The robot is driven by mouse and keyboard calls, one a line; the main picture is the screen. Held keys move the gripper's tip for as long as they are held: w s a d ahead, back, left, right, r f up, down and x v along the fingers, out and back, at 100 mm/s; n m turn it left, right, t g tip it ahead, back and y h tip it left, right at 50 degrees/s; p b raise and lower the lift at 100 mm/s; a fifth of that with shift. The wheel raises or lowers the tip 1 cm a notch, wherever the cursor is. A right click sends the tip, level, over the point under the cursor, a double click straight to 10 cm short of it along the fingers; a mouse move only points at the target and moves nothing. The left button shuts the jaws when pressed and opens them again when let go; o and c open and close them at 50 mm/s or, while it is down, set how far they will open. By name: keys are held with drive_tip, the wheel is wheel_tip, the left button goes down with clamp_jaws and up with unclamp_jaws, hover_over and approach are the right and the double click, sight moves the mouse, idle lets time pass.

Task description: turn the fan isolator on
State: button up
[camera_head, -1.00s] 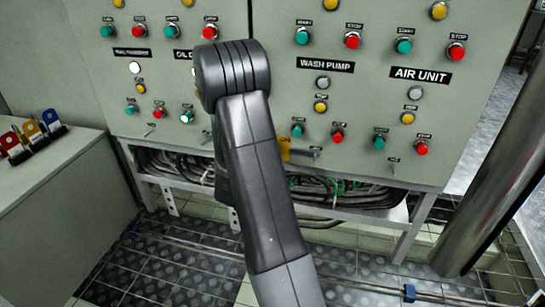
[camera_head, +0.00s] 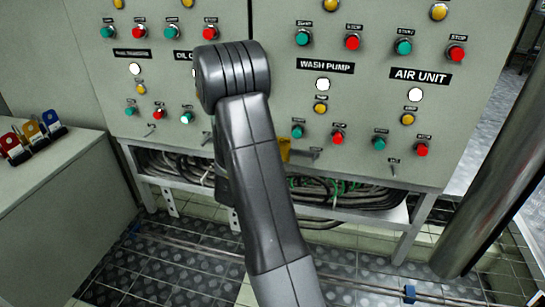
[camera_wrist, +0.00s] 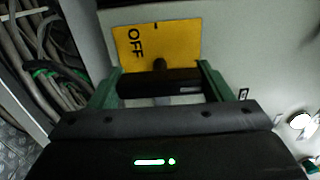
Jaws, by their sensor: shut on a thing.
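In the wrist view, the fan isolator shows as a yellow plate (camera_wrist: 178,42) with the word OFF and a black handle (camera_wrist: 158,84) in front of it. My gripper (camera_wrist: 160,72) has a green finger at each end of the handle and is shut on it. The handle lies across the wrist picture. The word OFF runs sideways at the plate's left. In the head view, a small part of the yellow plate (camera_head: 285,150) shows right of my arm. My arm hides the rest of the isolator and my gripper there.
The grey panel carries green and red buttons, a WASH PUMP label (camera_head: 325,66) and an AIR UNIT label (camera_head: 420,77). Cables (camera_head: 340,190) run below it. A steel column (camera_head: 490,150) stands at right, and colored padlocks (camera_head: 32,130) stand on the left cabinet.

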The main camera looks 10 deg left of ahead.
drive_tip(key=o, duration=1)
drive_tip(key=shift+s+a+p, duration=0.15)
drive_tip(key=shift+s+p, duration=0.65)
drive_tip(key=shift+s, duration=6.1)
drive_tip(key=shift+s+a+b, duration=0.15)
drive_tip(key=shift+s+b, duration=0.65)
drive_tip(key=shift+s, duration=3.2)
